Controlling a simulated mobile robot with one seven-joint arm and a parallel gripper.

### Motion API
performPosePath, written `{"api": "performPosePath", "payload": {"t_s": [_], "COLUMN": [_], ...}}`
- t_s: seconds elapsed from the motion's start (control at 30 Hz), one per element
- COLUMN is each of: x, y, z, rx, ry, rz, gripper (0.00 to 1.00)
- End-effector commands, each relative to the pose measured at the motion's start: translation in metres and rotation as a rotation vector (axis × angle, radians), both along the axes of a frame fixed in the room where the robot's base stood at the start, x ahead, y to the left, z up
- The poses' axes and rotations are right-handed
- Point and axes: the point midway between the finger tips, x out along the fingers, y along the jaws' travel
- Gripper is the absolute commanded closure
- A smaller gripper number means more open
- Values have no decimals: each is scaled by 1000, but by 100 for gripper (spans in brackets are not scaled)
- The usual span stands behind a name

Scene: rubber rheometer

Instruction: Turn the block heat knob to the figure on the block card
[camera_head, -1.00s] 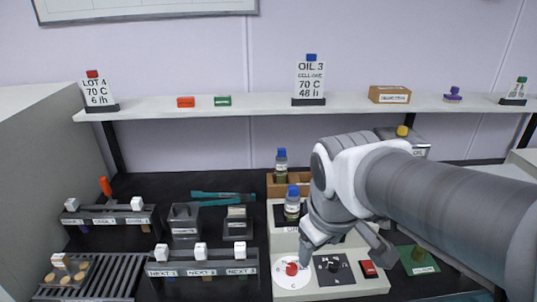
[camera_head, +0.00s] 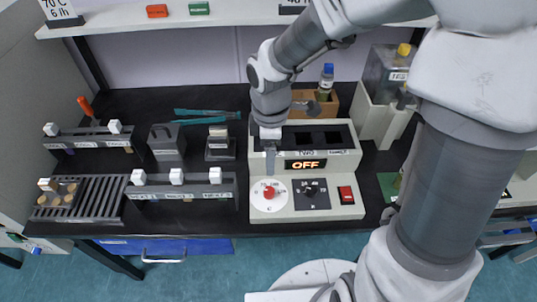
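The heating block (camera_head: 351,160) is a cream unit with dark wells on top and a lit display reading OFF (camera_head: 305,164). Its red knob (camera_head: 269,192) sits on a white dial marked C; its pointer is too small to read. My gripper (camera_head: 270,160) points down above and behind the red knob, in front of the block's left part, apart from the knob. Its finger opening is not clear. The left well is hidden behind it. On the shelf, one card (camera_head: 60,10) shows 70 C, 6 h; another card (camera_head: 291,9) is mostly cut off.
Right of the red knob are a black knob (camera_head: 310,193) and a red switch (camera_head: 346,195). A blue-capped bottle (camera_head: 326,82) stands in a wooden box behind. A rail with white-topped pieces (camera_head: 180,192) lies left. My arm covers much of the right side.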

Motion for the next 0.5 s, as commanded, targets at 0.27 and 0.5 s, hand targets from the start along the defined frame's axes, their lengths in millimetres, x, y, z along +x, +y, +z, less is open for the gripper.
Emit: {"api": "performPosePath", "payload": {"t_s": [0.27, 0.5], "x": [1, 3], "y": [0, 0], "z": [-63, -115], "rx": [-1, -1], "ry": [6, 5], "rz": [1, 1], "gripper": [29, 29]}}
